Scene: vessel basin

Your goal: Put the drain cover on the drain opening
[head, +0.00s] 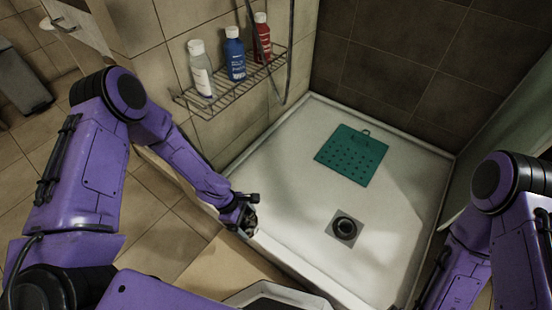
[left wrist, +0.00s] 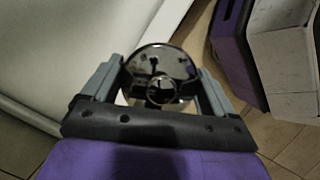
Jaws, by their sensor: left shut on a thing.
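The drain opening (head: 345,227) is a dark round hole in a square metal plate, set in the white shower tray (head: 290,165). My left gripper (head: 250,222) is over the tray's near left edge, left of the drain and apart from it. In the left wrist view my left gripper (left wrist: 161,85) is shut on the drain cover (left wrist: 162,62), a shiny round metal disc with a round knob. In the head view the cover is mostly hidden by the fingers. My right gripper is not in view; only part of my right arm shows at the right edge.
A green perforated mat (head: 352,155) with a loop lies on the tray behind the drain. A wire rack (head: 235,84) on the left wall holds white, blue and red bottles. The tray has a raised rim. The tray floor between gripper and drain is clear.

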